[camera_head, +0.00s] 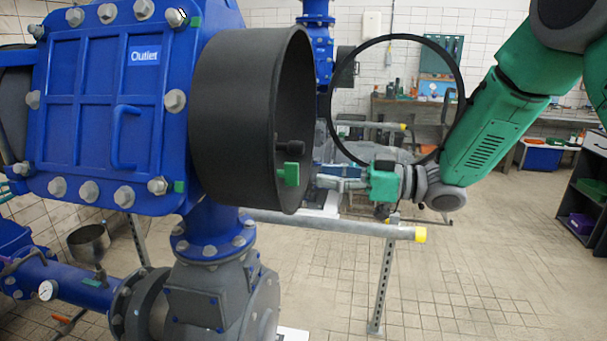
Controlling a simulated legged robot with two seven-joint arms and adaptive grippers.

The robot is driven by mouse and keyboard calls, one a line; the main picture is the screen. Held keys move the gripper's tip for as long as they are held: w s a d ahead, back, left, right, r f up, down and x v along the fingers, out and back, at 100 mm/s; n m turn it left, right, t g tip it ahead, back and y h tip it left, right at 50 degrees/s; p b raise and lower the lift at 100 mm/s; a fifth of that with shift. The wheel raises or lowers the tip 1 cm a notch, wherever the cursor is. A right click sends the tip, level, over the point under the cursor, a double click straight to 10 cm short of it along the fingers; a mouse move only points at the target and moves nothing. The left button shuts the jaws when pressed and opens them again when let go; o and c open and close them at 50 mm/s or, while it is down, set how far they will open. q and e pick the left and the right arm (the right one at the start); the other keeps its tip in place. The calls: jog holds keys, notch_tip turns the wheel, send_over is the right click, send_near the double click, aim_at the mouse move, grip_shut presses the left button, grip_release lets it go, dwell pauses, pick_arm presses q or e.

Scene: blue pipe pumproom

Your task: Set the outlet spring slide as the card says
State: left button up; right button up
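The blue outlet housing (95,110) carries a white-on-blue "Outlet" label (143,55) and fills the upper left. A wide black cylinder (232,120) projects from its right side. A small green block (288,174) and a dark knob (289,148) show at the cylinder's open end; I cannot tell for sure whether they are the spring slide. My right gripper (322,180) comes in from the right, its fingers pointing left towards the green block, with a small gap seen between them. Its finger opening is too small to judge. My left gripper is out of view. I see no readable card.
A large black ring (332,98) stands right of the cylinder, partly behind my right arm. A grey rail with a yellow end cap (420,234) runs below the gripper on a post. A dark shelf (585,190) stands at far right. The tiled floor at lower right is clear.

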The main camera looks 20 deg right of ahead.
jog(key=w+v, duration=0.1)
jog(key=v, duration=0.5)
jog(key=s+a+f+m+h+b, duration=0.2)
jog(key=f+m+h+b, duration=0.15)
jog(key=f, duration=1.15)
jog(key=s+a+f+m+h+b, duration=0.25)
jog(key=f+m+h, duration=0.2)
jog(key=f, duration=1.05)
jog(key=s+f+m+g+h+b, duration=0.2)
jog(key=s+f+g+h+b, duration=0.15)
jog(key=s+f, duration=1)
pick_arm(q)
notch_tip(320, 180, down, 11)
jog(key=b, duration=0.2)
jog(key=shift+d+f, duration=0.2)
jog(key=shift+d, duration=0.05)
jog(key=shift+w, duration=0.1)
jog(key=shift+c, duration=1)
pick_arm(e)
jog(key=s+f+g+h, duration=0.1)
jog(key=s+f+g, duration=0.2)
jog(key=s, duration=0.4)
jog(key=s+d+f+g+h, duration=0.1)
jog(key=s+f+g+h, duration=0.1)
jog(key=s+f, duration=0.4)
jog(key=s+g, duration=0.1)
jog(key=s, duration=0.1)
jog(key=shift+s+d+m, duration=0.3)
jog(key=shift+h, duration=0.25)
